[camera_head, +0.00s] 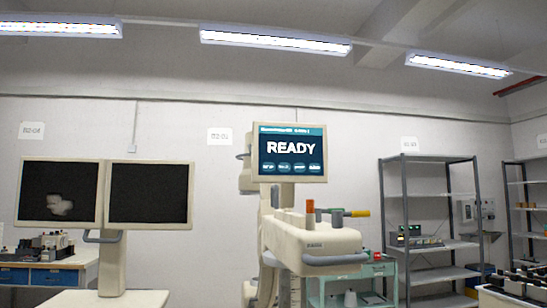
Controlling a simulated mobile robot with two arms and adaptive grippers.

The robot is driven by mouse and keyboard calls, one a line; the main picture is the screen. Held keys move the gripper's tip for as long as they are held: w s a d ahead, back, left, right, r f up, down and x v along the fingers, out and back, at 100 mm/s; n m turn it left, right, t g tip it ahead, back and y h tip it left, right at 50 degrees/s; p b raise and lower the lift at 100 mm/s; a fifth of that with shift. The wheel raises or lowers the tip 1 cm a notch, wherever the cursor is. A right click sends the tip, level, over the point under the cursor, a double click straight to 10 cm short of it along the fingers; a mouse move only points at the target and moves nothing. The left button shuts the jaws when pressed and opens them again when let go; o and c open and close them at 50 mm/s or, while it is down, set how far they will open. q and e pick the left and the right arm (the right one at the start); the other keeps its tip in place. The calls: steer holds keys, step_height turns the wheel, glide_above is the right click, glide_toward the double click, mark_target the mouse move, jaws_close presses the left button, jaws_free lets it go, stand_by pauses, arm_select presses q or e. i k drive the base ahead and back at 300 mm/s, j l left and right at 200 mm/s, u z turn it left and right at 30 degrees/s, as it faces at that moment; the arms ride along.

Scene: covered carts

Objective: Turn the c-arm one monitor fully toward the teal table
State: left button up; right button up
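A beige-framed monitor with a lit blue screen reading READY (290,152) stands upright near the middle, and its screen faces me almost squarely. At the left, two dark monitors, a left one (60,190) and a right one (150,193), share one beige stand. No label tells which unit is C-arm one. Neither gripper is in view.
A blue-fronted workbench (40,277) with small items stands at the far left. Grey metal shelves (430,225) stand right of the teal table, with more shelves at the right edge. A pale surface (495,298) cuts the lower right corner. The floor is not visible.

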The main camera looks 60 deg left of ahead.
mark_target(286, 154)
steer(key=i+l+u, duration=0.1)
steer(key=u, duration=0.35)
steer(key=i+l+u, duration=0.1)
steer(key=u, duration=0.35)
steer(key=i+l+u, duration=0.2)
steer(key=u, duration=0.25)
steer(key=l+u, duration=0.25)
steer(key=u, duration=0.2)
steer(key=i+l+u, duration=0.1)
steer(key=l+u, duration=0.15)
steer(key=u, duration=0.25)
steer(key=l+u, duration=0.15)
steer(key=l, duration=0.45)
steer(key=l+u, duration=0.1)
steer(key=l, duration=0.55)
steer(key=l+u, duration=0.15)
steer(key=l, duration=0.45)
steer(key=k+l+u, duration=0.15)
steer(key=l, duration=0.45)
steer(key=k+l+u, duration=0.15)
steer(key=l, duration=0.45)
steer(key=i+l+u, duration=0.15)
steer(key=u, duration=0.35)
steer(key=i+l+u, duration=0.15)
steer(key=u, duration=0.3)
steer(key=l, duration=0.05)
